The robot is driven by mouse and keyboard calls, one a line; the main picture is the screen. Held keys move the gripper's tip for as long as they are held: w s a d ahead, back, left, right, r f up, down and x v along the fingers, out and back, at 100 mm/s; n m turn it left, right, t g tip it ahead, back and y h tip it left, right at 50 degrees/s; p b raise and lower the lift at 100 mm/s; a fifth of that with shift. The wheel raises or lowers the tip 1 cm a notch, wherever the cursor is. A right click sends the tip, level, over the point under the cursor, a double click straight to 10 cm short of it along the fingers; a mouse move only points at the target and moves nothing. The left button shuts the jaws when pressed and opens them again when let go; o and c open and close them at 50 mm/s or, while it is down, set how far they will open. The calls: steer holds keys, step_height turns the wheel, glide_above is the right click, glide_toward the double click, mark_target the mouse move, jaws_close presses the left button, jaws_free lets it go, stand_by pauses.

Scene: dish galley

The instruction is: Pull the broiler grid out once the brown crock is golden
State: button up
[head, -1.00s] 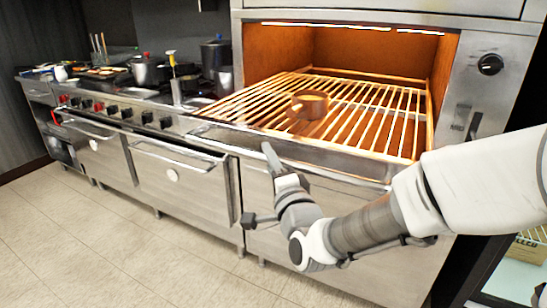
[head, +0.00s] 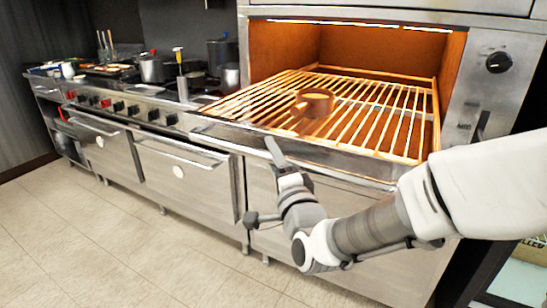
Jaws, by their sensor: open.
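The brown crock (head: 316,104) stands upright on the broiler grid (head: 375,137), left of its middle. Its top looks orange-brown under the heater glow; I cannot tell how browned the contents are. The grid's pale bars fill the broiler opening, and its front edge lies behind a steel front rail (head: 300,151). My gripper (head: 275,153) is in front of this rail, towards its left part, below and nearer than the crock. It is open and holds nothing I can see. Its second finger is hard to make out.
The broiler (head: 478,115) has lit heater strips along its top and a black knob (head: 498,62) at right. A range (head: 185,170) with several pots (head: 153,69) and red and black knobs runs off to the left. The tiled floor (head: 110,235) in front is clear.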

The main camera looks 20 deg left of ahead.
steer(key=p+v, duration=0.1)
steer(key=v, duration=0.6)
steer(key=shift+s+d, duration=0.2)
stand_by(0.4)
